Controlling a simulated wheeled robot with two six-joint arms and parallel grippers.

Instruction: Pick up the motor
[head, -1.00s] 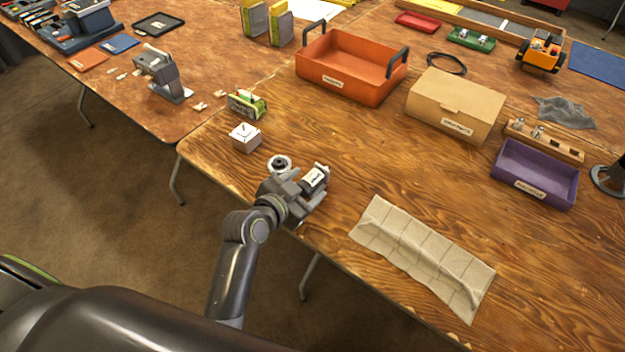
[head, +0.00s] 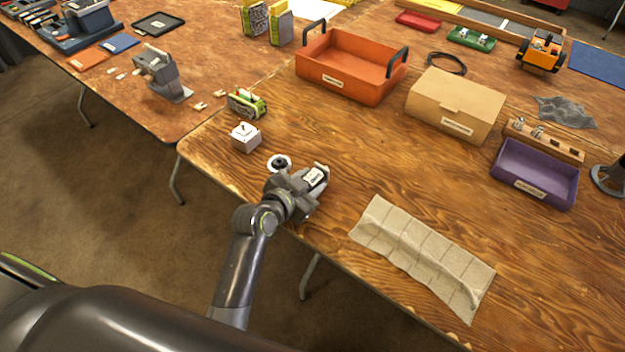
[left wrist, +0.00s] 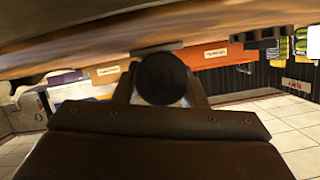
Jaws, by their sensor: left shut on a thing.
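The motor (head: 315,178) is a short dark cylinder with a white label, near the front edge of the wooden table. My left gripper (head: 318,186) is shut on it. In the left wrist view the motor's dark round end (left wrist: 163,79) shows between the two fingers. Parts of the motor are hidden by the fingers. I cannot tell whether it touches the table. My right gripper is in neither view.
A beige folded cloth (head: 420,258) lies to the right. The orange tray (head: 345,83) stands farther back.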

